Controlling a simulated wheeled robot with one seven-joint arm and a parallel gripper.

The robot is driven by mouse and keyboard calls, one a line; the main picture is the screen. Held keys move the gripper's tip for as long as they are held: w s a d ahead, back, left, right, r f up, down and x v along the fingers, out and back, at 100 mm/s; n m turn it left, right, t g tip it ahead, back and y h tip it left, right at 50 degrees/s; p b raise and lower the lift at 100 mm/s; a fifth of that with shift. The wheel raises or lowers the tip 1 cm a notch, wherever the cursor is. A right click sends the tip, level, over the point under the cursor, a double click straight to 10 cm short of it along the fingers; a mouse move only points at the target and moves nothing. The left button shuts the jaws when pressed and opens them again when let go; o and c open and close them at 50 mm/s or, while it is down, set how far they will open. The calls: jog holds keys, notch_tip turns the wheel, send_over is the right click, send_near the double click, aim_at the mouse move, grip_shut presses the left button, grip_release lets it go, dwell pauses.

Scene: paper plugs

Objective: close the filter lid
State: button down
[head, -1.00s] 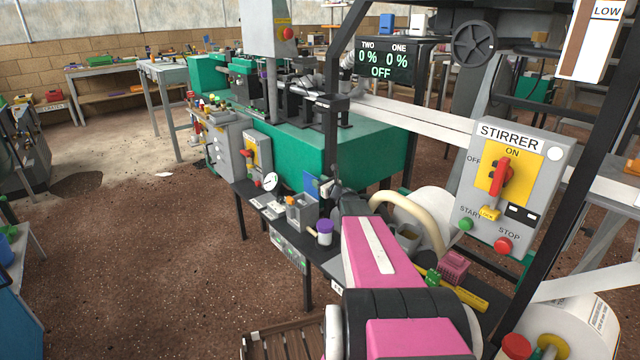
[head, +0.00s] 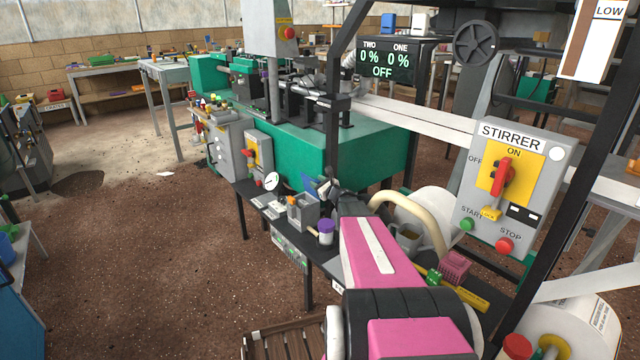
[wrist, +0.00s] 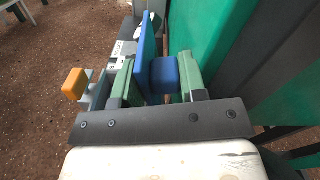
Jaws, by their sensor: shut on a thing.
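The filter looks like a small grey box (head: 304,211) on the narrow dark bench in the head view. A blue panel, which looks like its lid (head: 309,185), stands raised and tilted above the box's far side. My gripper (head: 326,187) is at the lid from the right, small and partly hidden by my arm. In the wrist view the lid (wrist: 147,45) is a thin upright blue plate with a blue block (wrist: 164,76) against it. The lid's hinge cannot be made out.
An orange block (wrist: 75,83) sits on the box's left side. A purple-capped jar (head: 325,231) stands close in front of the box, and a round gauge (head: 271,181) to its left. The green machine (head: 300,145) rises behind. The stirrer panel (head: 510,185) is to the right.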

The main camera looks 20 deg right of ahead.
jog(key=n, duration=0.1)
jog(key=a+n, duration=0.1)
jog(key=s+a, duration=0.1)
jog(key=shift+f+n, duration=0.25)
jog(key=shift+n, duration=0.15)
jog(key=a+n, duration=0.1)
jog(key=a+f+n, duration=0.1)
jog(key=n, duration=0.1)
jog(key=shift+s+a+f, duration=0.15)
jog(key=shift+s, duration=0.25)
jog(key=a+f+n, duration=0.1)
jog(key=n, duration=0.1)
jog(key=f+n, duration=0.1)
jog(key=n, duration=0.1)
jog(key=shift+s+a, duration=0.35)
jog(key=shift+a, duration=0.05)
jog(key=shift+s+a+f, duration=0.15)
jog(key=shift+a+f, duration=0.1)
jog(key=shift+f, duration=0.45)
jog(key=c, duration=0.9)
grip_release()
jog(key=shift+o, duration=0.4)
jog(key=shift+s, duration=0.1)
